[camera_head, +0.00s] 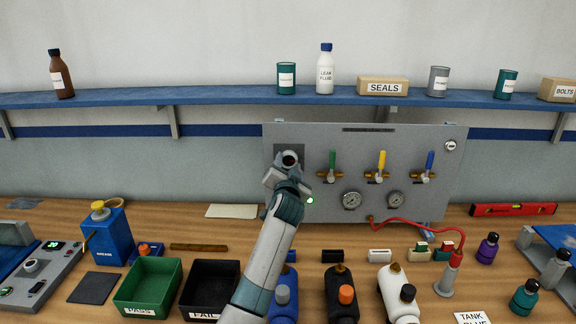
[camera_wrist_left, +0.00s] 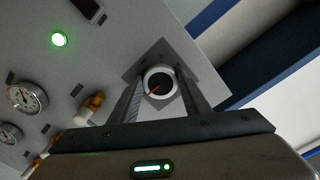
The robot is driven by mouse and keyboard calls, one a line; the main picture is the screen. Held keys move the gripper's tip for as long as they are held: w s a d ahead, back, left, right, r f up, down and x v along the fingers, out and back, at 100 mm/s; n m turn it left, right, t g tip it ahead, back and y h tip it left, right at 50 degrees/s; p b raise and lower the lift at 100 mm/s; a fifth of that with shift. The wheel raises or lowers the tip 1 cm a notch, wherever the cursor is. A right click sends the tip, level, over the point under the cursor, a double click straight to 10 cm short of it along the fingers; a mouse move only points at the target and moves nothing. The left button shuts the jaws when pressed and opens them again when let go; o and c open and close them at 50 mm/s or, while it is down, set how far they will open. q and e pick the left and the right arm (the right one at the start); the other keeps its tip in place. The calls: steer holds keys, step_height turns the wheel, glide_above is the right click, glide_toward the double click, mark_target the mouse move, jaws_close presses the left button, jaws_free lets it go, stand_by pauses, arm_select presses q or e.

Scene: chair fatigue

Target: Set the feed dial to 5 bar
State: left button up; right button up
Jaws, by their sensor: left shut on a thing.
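The grey panel (camera_head: 400,150) stands upright at the back of the bench. The feed dial (camera_wrist_left: 159,82), a round knob with a pale rim, black face and red pointer, sits on a darker square plate (camera_head: 278,152) at the panel's upper left. My left gripper (camera_head: 288,174) reaches up to it; in the left wrist view its two fingers (camera_wrist_left: 160,92) are shut on the dial's sides. The red pointer slants toward the lower left in that view. Scale marks around the dial are too small to read. My right gripper is not in view.
Green (camera_head: 333,165), yellow (camera_head: 382,160) and blue (camera_head: 430,163) valve handles stand to the right of the dial, above two gauges (camera_head: 352,200). A green lamp (camera_head: 310,200) is lit below. Bins, bottles and a red hose (camera_head: 410,224) occupy the bench; a shelf (camera_head: 220,98) runs above.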

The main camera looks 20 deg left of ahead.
arm_select(q)
steer(key=o, duration=1)
steer(key=shift+o, duration=0.2)
steer(key=shift+s, duration=0.1)
steer(key=b+v, duration=0.5)
steer(key=v, duration=1.2)
steer(key=shift+s, duration=0.1)
